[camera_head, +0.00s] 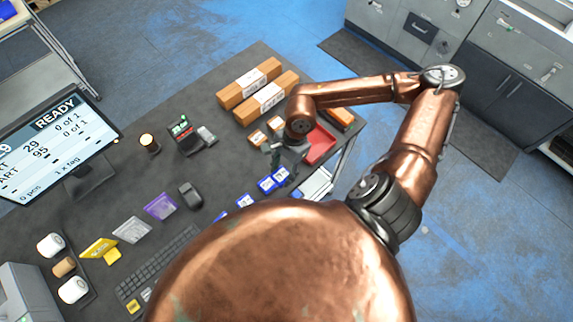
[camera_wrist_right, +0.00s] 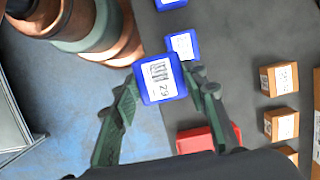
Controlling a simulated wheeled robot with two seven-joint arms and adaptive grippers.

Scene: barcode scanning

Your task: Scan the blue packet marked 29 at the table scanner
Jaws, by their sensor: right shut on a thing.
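The blue packet marked 29 (camera_wrist_right: 160,80) has a white label with a barcode facing the wrist camera. My right gripper (camera_head: 275,158) is shut on it, with a green finger on each side in the right wrist view (camera_wrist_right: 160,88). In the head view the gripper is over the right part of the table, beside the blue packets; which one is held is hard to tell there. A dark device with a green light (camera_head: 184,137), possibly the table scanner, stands left of the gripper. My left gripper is not in view.
Other blue packets (camera_wrist_right: 183,46) lie nearby. A red tray (camera_head: 319,146), small cartons (camera_head: 257,139) and long boxes (camera_head: 249,84) are around the gripper. A monitor (camera_head: 55,150) reads READY. A mouse (camera_head: 190,195), keyboard (camera_head: 158,266) and purple packet (camera_head: 160,206) lie further left.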

